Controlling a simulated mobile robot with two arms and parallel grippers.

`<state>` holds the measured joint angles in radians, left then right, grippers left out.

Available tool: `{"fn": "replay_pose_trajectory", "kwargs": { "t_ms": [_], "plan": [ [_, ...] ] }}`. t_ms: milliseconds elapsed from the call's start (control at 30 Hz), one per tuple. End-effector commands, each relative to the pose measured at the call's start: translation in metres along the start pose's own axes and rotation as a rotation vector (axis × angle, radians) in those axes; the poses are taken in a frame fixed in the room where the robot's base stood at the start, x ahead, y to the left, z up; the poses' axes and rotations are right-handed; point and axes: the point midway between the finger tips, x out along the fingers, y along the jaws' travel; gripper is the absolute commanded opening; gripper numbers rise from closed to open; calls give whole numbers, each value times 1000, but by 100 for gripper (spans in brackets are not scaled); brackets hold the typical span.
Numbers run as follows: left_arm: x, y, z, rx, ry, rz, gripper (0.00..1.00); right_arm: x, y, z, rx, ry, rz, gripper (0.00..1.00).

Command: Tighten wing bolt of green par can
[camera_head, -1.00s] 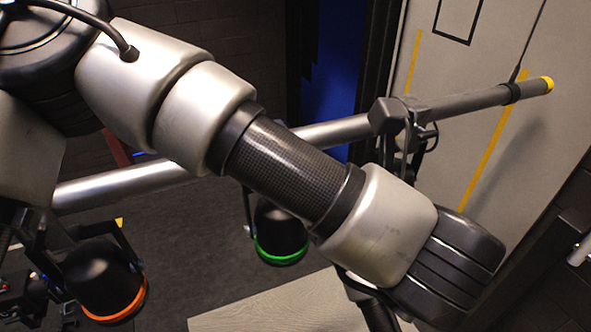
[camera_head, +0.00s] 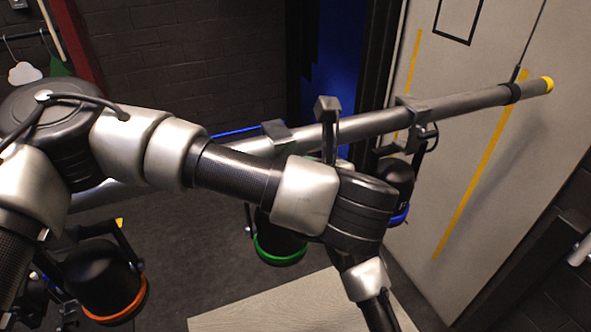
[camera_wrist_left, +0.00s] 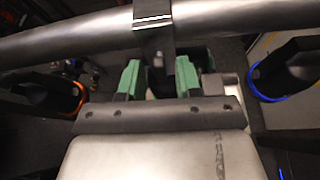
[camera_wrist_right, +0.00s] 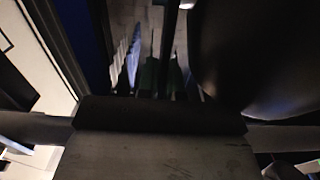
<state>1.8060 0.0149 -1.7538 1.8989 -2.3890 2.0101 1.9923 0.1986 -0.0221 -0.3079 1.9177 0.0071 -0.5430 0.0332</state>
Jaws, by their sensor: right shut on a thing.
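The green par can (camera_head: 280,240), black with a green rim, hangs below the silver pipe, partly behind my arm. Its clamp (camera_head: 278,137) sits on the pipe; a clamp (camera_wrist_left: 153,16) fills the top middle of the left wrist view. My left gripper (camera_wrist_left: 158,72) has its green fingers apart below that clamp. A small blurred piece (camera_wrist_left: 158,64), possibly the wing bolt, shows between them; contact is not visible. My right gripper (camera_wrist_right: 161,75) is shut on a thin dark bar (camera_wrist_right: 170,35) beside a large black rounded housing (camera_wrist_right: 260,50). The dark view hides which can this is.
The silver pipe (camera_head: 370,123) crosses the scene, rising to the right. An orange-rimmed can (camera_head: 105,280) hangs at left and a blue-rimmed can (camera_head: 400,180) at right. A pale panel (camera_head: 300,307) lies below. A light wall (camera_head: 460,150) stands behind on the right.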

Motion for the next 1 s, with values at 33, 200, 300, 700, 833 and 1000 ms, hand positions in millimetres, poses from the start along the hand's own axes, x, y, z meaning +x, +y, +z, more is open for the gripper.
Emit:
{"fn": "replay_pose_trajectory", "kwargs": {
  "t_ms": [33,200,300,700,833,1000],
  "plan": [
    [0,0,0,0,0,0,26,0,0,0,0,1,-1,0],
    [0,0,0,0,0,0,0,0,0,0,0,1,-1,0],
    [0,0,0,0,0,0,0,0,0,0,0,1,-1,0],
    [-1,-2,0,91,-2,38,0,0,0,0,0,1,-1,0],
    [-1,-3,0,173,-4,74,0,0,0,0,0,1,-1,0],
    [-1,-5,-1,311,-3,135,0,0,0,0,0,1,-1,0]
  ]
}}
